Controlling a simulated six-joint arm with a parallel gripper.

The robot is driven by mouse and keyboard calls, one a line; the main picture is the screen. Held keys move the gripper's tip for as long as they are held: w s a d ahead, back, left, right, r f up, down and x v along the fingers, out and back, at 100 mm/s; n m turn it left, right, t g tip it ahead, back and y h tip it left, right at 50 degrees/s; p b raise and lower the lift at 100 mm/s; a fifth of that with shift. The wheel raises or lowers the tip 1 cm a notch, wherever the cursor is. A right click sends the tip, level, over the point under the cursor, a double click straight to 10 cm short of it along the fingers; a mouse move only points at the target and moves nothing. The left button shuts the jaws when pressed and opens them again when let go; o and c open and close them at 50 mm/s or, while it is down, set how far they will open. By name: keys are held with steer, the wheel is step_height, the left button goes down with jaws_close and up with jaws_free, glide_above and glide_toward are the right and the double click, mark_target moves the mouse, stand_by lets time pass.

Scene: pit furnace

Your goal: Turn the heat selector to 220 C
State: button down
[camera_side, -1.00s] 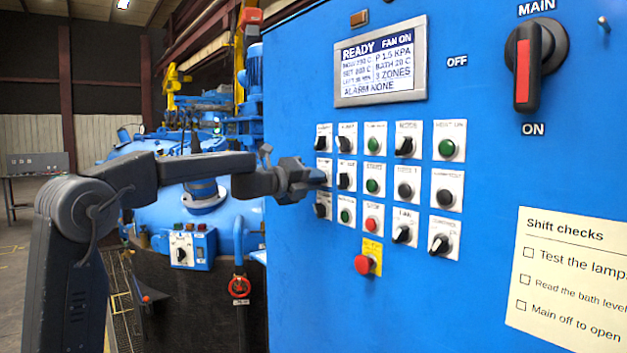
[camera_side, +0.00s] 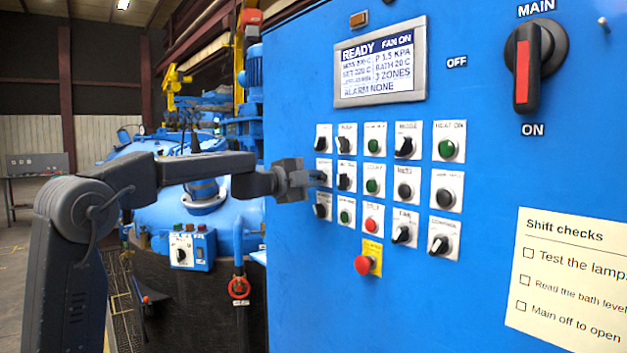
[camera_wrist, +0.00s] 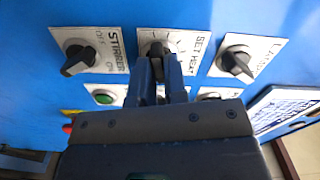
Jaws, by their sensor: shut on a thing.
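The heat selector (camera_wrist: 156,47) is a dark knob on a white plate marked SET HEAT in the wrist view. My gripper (camera_wrist: 162,65) has a finger on each side of it and is shut on it. In the side view my gripper (camera_side: 316,177) reaches the panel's left column of controls from the left and hides most of the knob. The knob's pointer and scale are largely covered by the fingers. The display (camera_side: 380,68) shows READY, FAN ON and ALARM NONE; its small SET line seems to read 220 C, but is blurred.
The STIRRER switch (camera_wrist: 78,60) and another rotary switch (camera_wrist: 236,63) flank the selector closely in the wrist view. A red mushroom button (camera_side: 364,265) sits low on the blue panel. The main switch (camera_side: 527,65) is at upper right.

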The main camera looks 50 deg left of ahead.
steer(key=shift+n, duration=0.3)
steer(key=c, duration=1.2)
jaws_free()
steer(key=shift+o, duration=0.2)
steer(key=s, duration=1.3)
steer(key=shift+s, duration=0.4)
